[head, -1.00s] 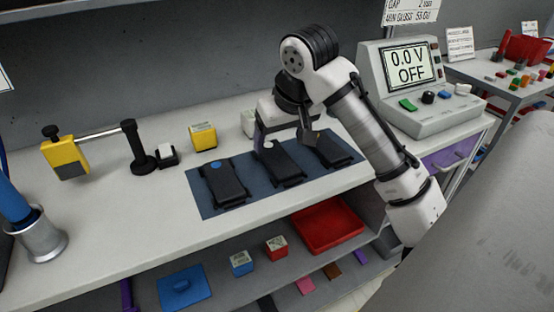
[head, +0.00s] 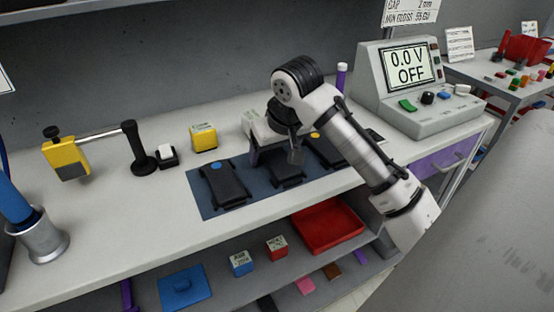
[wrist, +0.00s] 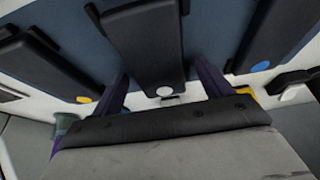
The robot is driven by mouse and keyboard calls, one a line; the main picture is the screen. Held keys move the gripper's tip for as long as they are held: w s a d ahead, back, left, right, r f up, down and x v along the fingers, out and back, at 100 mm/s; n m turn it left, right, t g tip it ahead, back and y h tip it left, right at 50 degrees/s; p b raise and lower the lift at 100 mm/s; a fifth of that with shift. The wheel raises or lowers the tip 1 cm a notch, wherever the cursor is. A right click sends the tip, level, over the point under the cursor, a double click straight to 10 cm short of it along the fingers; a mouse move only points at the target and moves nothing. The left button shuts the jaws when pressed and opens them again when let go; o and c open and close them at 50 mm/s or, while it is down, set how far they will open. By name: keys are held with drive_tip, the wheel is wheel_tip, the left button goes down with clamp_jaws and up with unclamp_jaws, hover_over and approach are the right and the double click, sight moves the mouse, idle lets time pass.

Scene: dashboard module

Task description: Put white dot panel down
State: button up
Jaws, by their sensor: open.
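The white dot panel is a dark, flat block, the middle of three on the blue mat (head: 208,207). In the head view my arm partly covers this panel (head: 288,180); its white dot shows in the wrist view (wrist: 150,50). My gripper (head: 275,157) is over it, open, with one purple finger on each side of the panel in the wrist view (wrist: 162,78). Whether the fingers touch it I cannot tell. The panel appears to lie flat on the mat.
The blue dot panel (head: 224,188) lies left of it, and the yellow dot panel (head: 328,155) lies right, partly behind my arm. A yellow box (head: 204,138) stands behind the mat. A meter (head: 415,95) stands at the right.

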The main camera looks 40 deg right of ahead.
sight(274, 154)
drive_tip(key=shift+c, duration=0.2)
drive_tip(key=c, duration=1.1)
drive_tip(key=shift+c, duration=0.3)
drive_tip(key=shift+r, duration=0.1)
wheel_tip(274, 154, up, 10)
